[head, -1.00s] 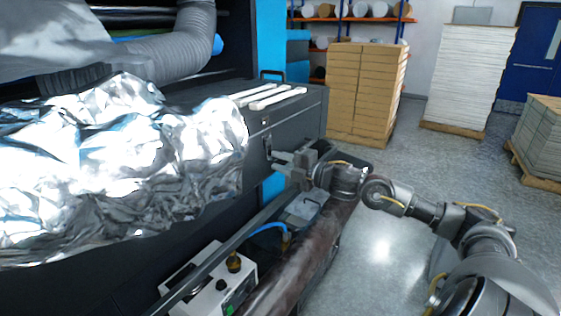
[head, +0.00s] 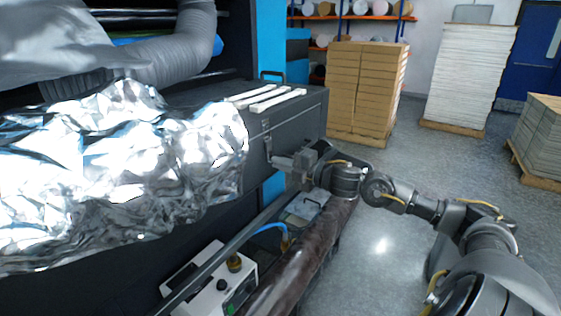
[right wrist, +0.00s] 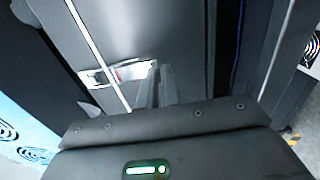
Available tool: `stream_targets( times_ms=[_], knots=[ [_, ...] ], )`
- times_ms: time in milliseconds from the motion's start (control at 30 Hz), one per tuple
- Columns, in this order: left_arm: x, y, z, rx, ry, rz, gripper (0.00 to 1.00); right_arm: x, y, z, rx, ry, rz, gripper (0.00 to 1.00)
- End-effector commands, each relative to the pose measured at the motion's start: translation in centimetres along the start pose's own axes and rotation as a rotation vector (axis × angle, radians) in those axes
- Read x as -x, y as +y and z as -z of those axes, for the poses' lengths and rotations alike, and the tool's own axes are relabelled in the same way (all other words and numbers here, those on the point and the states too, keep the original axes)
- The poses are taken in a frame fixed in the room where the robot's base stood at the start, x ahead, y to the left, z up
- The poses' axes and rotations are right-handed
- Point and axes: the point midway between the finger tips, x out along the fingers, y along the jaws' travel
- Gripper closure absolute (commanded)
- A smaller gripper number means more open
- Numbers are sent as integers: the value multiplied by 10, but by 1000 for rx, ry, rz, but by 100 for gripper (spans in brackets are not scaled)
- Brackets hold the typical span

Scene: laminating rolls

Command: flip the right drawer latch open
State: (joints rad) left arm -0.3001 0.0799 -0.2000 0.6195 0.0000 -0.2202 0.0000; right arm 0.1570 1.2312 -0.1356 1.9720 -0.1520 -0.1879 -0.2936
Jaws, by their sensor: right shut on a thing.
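The right drawer latch (head: 267,143) is a small metal latch on the dark front of the machine's drawer unit, just right of the crumpled foil. In the right wrist view the latch (right wrist: 132,70) is a bright metal piece beside a pale seam. My right gripper (head: 277,161) is at the latch's lower part in the head view, its fingers shut on it. The right wrist view shows the fingers (right wrist: 162,83) close together at the latch's end; they hide part of it. My left gripper is not in view.
Crumpled silver foil (head: 120,165) bulges out close left of the latch. White strips (head: 270,98) lie on top of the unit. Below are a dark roll (head: 300,255) and a white control box (head: 212,280).

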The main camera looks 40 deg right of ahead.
Motion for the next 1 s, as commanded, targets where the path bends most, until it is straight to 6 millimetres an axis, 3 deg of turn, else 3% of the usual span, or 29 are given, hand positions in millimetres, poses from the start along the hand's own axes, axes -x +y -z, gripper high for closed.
stream_targets(
  times_ms=[600,800,1000],
  knots=[
    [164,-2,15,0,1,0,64,24,46,0,-1,0,502,100],
    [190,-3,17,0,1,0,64,27,52,0,0,0,677,100],
    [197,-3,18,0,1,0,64,28,58,0,1,-1,823,100]
  ],
)
